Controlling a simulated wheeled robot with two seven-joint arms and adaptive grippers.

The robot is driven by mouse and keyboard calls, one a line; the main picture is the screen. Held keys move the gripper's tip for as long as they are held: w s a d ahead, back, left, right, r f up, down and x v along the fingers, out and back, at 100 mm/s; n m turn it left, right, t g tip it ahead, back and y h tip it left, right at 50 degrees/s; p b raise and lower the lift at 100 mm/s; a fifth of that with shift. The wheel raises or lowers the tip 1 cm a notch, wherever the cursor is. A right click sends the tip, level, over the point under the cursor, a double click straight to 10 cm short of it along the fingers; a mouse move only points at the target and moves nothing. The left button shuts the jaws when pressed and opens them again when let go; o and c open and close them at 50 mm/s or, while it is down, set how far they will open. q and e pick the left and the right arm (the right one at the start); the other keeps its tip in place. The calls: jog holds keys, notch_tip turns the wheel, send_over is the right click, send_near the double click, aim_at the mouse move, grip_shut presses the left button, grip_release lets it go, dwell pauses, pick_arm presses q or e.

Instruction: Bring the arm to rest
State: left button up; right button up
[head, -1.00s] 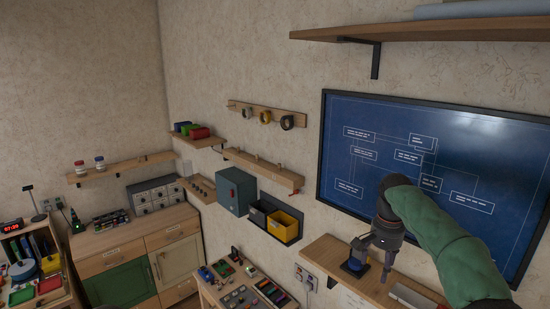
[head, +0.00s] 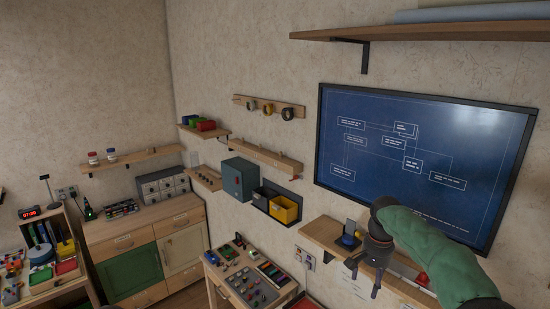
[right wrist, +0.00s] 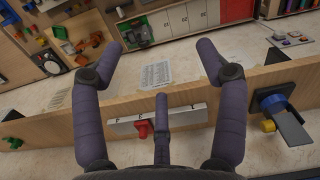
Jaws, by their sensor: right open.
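My right arm, in a green sleeve (head: 435,255), comes in from the lower right in the head view. Its dark gripper (head: 362,272) hangs in front of the wooden wall shelf (head: 322,232), just right of and below a blue-based holder (head: 349,240). In the right wrist view its purple-grey fingers (right wrist: 160,65) are spread wide with nothing between them. The same shelf (right wrist: 190,98) crosses behind them, with the blue holder (right wrist: 270,103) to their right, apart from them. My left gripper is not in view.
A white strip with a red piece (right wrist: 143,129) lies at the shelf, close by the fingers. A blueprint board (head: 420,165) hangs on the wall above. A small table with parts (head: 245,280) stands lower left. A high shelf (head: 440,33) crosses the top right.

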jog(key=s+a+f+n+y, duration=0.1)
jog(key=s+a+f, duration=0.25)
jog(key=f, duration=0.65)
jog(key=s+a+f+n+y, duration=0.15)
jog(key=a+f, duration=0.25)
jog(key=f, duration=0.5)
jog(key=s+a+f+n, duration=0.1)
jog(key=s+a+f, duration=0.3)
jog(key=f, duration=0.6)
jog(key=s+a+f, duration=0.2)
jog(key=s+f, duration=0.2)
jog(key=s, duration=0.4)
jog(key=s+a+f+y, duration=0.15)
jog(key=s+f, duration=0.25)
jog(key=s, duration=0.4)
jog(key=s+a+f, duration=0.2)
jog(key=s+f, duration=0.1)
jog(key=s, duration=0.5)
pick_arm(q)
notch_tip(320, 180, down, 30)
jog(key=b, duration=3)
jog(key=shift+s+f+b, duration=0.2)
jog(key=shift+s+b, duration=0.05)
jog(key=shift+b, duration=0.05)
pick_arm(e)
notch_tip(320, 180, down, 31)
